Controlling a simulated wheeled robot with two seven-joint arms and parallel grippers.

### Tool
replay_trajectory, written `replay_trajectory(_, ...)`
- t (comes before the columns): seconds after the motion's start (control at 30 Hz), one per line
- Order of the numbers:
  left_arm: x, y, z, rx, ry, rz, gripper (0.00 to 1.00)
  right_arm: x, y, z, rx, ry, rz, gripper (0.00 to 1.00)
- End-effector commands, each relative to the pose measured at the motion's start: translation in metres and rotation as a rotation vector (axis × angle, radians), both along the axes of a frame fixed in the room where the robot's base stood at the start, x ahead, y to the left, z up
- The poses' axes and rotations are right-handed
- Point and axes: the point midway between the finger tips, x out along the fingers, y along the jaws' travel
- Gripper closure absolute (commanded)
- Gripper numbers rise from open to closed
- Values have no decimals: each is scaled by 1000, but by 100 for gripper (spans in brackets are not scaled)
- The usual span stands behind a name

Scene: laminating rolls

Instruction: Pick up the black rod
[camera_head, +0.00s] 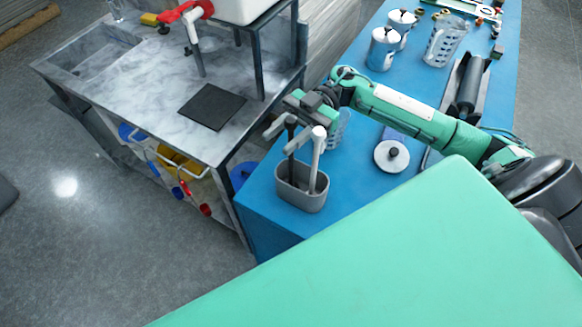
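The black rod (291,138) stands upright in a small grey holder (302,199) on the blue table. A light grey rod (316,160) leans in the same holder, just to its right. My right gripper (286,135) is at the top of the black rod, pointing down toward the left. Its two grey fingers look spread apart, with the rod's dark top between or just beside them. I cannot tell whether a finger touches the rod. The lower end of the black rod is hidden inside the holder. My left gripper is not in view.
On the blue table (345,195) stand a round white-lidded item (391,156), a clear perforated cup (338,127), metal canisters (383,48), another perforated cup (446,42) and a dark roller (469,85). A marble-topped table (150,85) stands at left with a black mat (211,106).

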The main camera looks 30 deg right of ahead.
Motion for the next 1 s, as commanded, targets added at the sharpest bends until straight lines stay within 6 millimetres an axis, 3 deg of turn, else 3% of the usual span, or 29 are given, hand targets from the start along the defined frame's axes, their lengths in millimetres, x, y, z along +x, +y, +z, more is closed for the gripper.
replay_trajectory(0.1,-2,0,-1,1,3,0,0,0,0,0,0,0,0,67)
replay_trajectory(0.27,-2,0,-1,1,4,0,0,0,0,0,0,0,0,98)
replay_trajectory(0.3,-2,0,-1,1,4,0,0,0,0,0,0,0,0,100)
replay_trajectory(0.77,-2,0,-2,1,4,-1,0,0,-1,5,1,-2,0,100)
replay_trajectory(1.0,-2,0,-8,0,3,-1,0,0,-1,33,-1,-6,0,100)
